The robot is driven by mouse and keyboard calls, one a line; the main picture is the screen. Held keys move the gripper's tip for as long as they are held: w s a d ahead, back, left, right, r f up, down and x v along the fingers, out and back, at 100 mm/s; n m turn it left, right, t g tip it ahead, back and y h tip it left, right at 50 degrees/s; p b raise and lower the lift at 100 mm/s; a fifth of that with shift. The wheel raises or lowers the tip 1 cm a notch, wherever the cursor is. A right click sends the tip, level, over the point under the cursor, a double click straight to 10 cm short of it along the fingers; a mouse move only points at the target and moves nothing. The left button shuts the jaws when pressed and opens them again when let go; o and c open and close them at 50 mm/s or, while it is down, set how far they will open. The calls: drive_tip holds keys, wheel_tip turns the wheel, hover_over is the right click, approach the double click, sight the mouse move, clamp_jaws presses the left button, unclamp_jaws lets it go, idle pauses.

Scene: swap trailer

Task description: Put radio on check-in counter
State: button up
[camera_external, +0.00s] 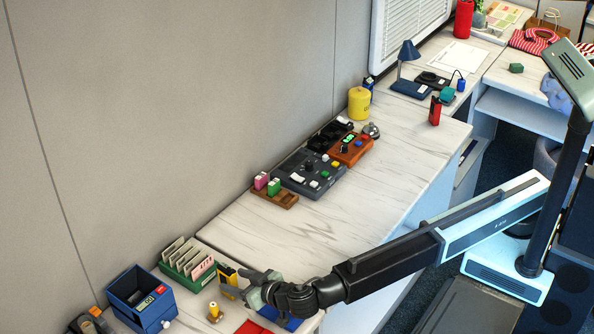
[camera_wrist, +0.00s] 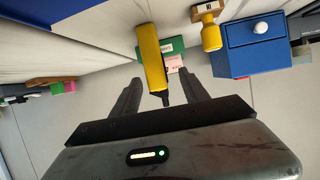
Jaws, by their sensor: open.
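A yellow handset with a black antenna-like tip, likely the radio (camera_wrist: 150,58), shows in the wrist view between and beyond the two fingertips. In the external view a yellow-and-black radio (camera_external: 227,276) stands beside my gripper (camera_external: 246,287), partly hidden by it. In the wrist view my gripper (camera_wrist: 162,80) is open with its fingers spread either side of the radio's lower end in the picture. Whether they touch it I cannot tell. A long marble-topped counter (camera_external: 310,232) runs along the wall. Which surface is the check-in counter is not marked.
A green card rack (camera_external: 187,262) and a blue drawer box (camera_external: 141,299) stand close to the radio. A small yellow-topped stamp (camera_external: 214,312) is nearby. A grey control panel (camera_external: 309,173) and other gadgets line the wall. The counter's middle is clear. A red handset-like object (camera_external: 435,111) stands further back.

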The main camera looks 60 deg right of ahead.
sight(220, 274)
drive_tip(key=shift+d+b+x, duration=0.15)
drive_tip(key=shift+b+x, duration=0.6)
drive_tip(key=shift+x, duration=1.25)
drive_tip(key=shift+d+b+x, duration=0.2)
drive_tip(key=shift+b+x, duration=0.55)
drive_tip(key=shift+x, duration=1.25)
drive_tip(key=shift+s, duration=0.1)
clamp_jaws()
